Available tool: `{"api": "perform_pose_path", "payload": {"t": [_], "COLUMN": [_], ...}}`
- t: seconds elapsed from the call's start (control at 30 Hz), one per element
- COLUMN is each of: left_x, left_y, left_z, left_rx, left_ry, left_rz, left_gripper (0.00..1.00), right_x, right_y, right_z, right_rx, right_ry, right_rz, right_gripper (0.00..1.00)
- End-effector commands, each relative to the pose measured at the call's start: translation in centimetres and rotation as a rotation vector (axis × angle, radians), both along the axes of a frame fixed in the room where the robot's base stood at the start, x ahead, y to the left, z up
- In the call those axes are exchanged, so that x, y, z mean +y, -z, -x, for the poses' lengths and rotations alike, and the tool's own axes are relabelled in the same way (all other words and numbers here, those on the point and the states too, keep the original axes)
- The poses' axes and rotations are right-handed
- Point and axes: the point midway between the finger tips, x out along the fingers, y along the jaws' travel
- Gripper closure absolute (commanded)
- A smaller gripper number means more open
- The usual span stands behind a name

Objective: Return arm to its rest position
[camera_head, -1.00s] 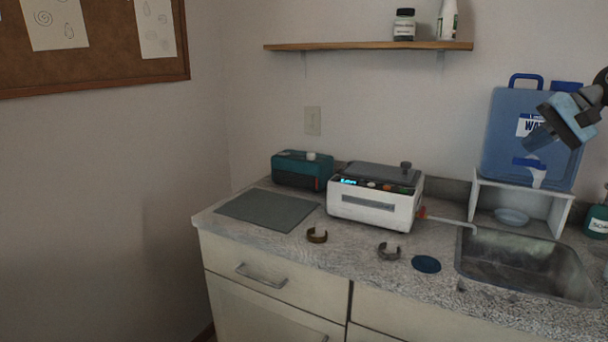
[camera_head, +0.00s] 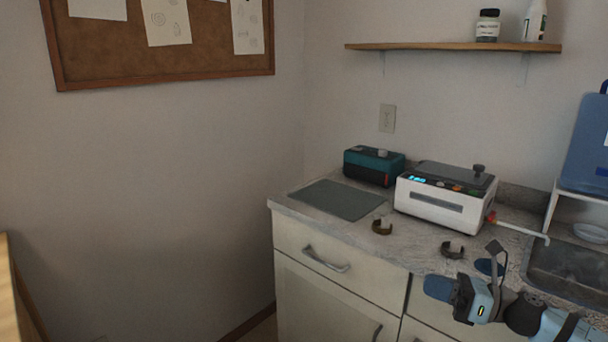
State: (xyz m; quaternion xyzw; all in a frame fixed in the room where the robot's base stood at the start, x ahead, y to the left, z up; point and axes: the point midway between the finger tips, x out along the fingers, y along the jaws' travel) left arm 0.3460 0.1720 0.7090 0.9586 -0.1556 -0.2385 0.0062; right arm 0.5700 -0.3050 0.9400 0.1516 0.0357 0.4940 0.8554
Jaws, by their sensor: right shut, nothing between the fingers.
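My right gripper (camera_head: 464,272) is at the lower right, in front of the counter's front edge as seen from the head. Its arm comes in from the right bottom corner. It is shut and holds nothing. It partly covers the blue round disc (camera_head: 489,266) on the counter. My left gripper is not in view.
The counter (camera_head: 350,232) holds a grey mat (camera_head: 337,199), a teal box (camera_head: 374,166), a white machine (camera_head: 444,199), a bronze cuff (camera_head: 382,227) and a dark cuff (camera_head: 452,250). A sink (camera_head: 565,270) is at right. Open floor space lies left of the cabinet (camera_head: 335,300).

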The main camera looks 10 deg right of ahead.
Motion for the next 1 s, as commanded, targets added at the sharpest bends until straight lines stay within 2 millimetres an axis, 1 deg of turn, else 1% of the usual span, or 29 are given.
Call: {"api": "perform_pose_path", "payload": {"t": [0.03, 0.07, 0.1, 0.17, 0.2, 0.27, 0.3, 0.4, 0.5, 0.6, 0.7, 0.83, 0.87, 0.9, 1.0], "left_x": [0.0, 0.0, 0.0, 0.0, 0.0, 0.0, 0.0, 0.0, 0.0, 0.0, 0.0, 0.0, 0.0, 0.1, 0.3], "left_y": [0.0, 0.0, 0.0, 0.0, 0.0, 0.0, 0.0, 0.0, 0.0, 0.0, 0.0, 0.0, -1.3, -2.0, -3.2], "left_z": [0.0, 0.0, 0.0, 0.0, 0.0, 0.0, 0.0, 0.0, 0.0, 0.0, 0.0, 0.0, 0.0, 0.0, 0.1], "left_rx": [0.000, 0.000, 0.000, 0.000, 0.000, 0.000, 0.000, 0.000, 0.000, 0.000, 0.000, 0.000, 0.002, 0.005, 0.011], "left_ry": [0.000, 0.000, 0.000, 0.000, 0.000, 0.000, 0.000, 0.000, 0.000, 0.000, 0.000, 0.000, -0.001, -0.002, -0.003], "left_rz": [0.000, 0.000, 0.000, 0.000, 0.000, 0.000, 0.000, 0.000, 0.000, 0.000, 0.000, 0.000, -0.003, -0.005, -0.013], "left_gripper": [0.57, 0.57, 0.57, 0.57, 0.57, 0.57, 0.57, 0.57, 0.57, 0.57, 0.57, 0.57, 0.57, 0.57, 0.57], "right_x": [2.3, 3.2, 4.4, 5.9, 6.7, 7.8, 8.5, 9.7, 10.7, 11.6, 12.3, 13.4, 13.2, 13.1, 12.9], "right_y": [2.3, 3.4, 4.9, 7.1, 8.6, 10.8, 12.3, 15.6, 18.2, 20.1, 21.7, 23.3, 21.8, 21.1, 19.9], "right_z": [1.2, 1.8, 2.6, 4.0, 5.0, 6.7, 8.0, 11.1, 14.0, 16.8, 19.5, 23.1, 22.7, 22.5, 22.5], "right_rx": [0.160, 0.256, 0.389, 0.586, 0.721, 0.919, 1.049, 1.330, 1.546, 1.716, 1.853, 2.003, 1.992, 1.988, 1.980], "right_ry": [0.030, 0.052, 0.083, 0.131, 0.163, 0.216, 0.251, 0.341, 0.421, 0.497, 0.568, 0.667, 0.663, 0.666, 0.678], "right_rz": [-0.170, -0.267, -0.399, -0.596, -0.731, -0.931, -1.065, -1.369, -1.623, -1.845, -2.048, -2.308, -2.292, -2.282, -2.277], "right_gripper": [1.00, 1.00, 1.00, 1.00, 1.00, 1.00, 1.00, 1.00, 1.00, 1.00, 1.00, 1.00, 1.00, 1.00, 1.00]}}
